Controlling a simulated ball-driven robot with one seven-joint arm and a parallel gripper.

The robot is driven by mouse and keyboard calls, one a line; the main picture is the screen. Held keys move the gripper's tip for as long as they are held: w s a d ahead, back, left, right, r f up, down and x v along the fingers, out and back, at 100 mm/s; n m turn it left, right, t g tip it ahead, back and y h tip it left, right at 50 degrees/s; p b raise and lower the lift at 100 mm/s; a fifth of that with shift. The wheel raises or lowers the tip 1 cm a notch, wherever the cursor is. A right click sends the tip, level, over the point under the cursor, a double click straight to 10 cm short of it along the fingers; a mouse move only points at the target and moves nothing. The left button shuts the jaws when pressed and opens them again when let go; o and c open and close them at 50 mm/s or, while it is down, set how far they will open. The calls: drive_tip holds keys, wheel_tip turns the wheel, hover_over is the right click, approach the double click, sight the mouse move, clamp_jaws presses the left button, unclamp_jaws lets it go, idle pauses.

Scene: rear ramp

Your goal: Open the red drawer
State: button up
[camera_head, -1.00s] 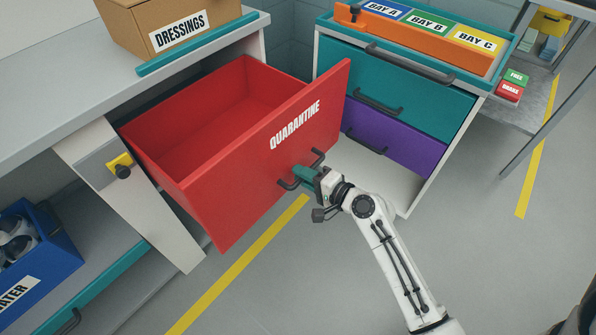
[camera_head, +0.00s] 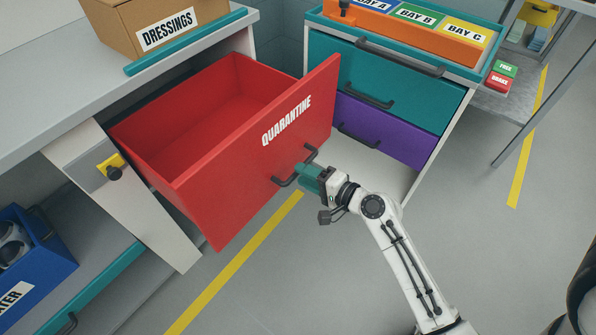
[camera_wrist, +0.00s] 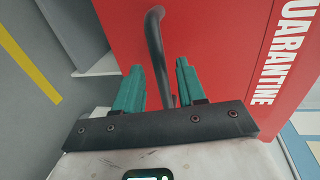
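The red drawer (camera_head: 210,150), labelled QUARANTINE, stands far out of the grey counter, its empty inside showing. Its dark bar handle (camera_head: 284,181) is on the front panel. My gripper (camera_head: 309,177) is at the handle, on the outer side of the panel. In the wrist view my gripper (camera_wrist: 158,85) has its two teal fingers apart. The handle (camera_wrist: 157,50) shows between them, with a gap on each side, so the fingers are not closed on it. The red front panel (camera_wrist: 225,50) fills much of that view.
A cabinet with a teal drawer (camera_head: 390,85) and a purple drawer (camera_head: 385,130) stands to the right. A DRESSINGS box (camera_head: 165,30) sits on the counter (camera_head: 50,95). A blue bin (camera_head: 35,255) is at lower left. Floor (camera_head: 290,270) in front is clear.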

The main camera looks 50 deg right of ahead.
drive_tip(key=v, duration=0.7)
drive_tip(key=shift+s, duration=0.3)
drive_tip(key=s+a+f+n+g+y, duration=0.35)
drive_tip(key=a+f+n+g, duration=0.45)
drive_tip(key=a+n, duration=0.45)
drive_tip(key=s+d+r+n+g+h, duration=0.1)
drive_tip(key=s+r+n+g+h, duration=0.15)
drive_tip(key=s+n+g, duration=0.35)
wheel_tip(320, 180, up, 13)
drive_tip(key=s+h+p, duration=0.1)
drive_tip(key=p, duration=1.2)
drive_tip(key=shift+d+m+g, duration=0.3)
drive_tip(key=shift+m, duration=0.15)
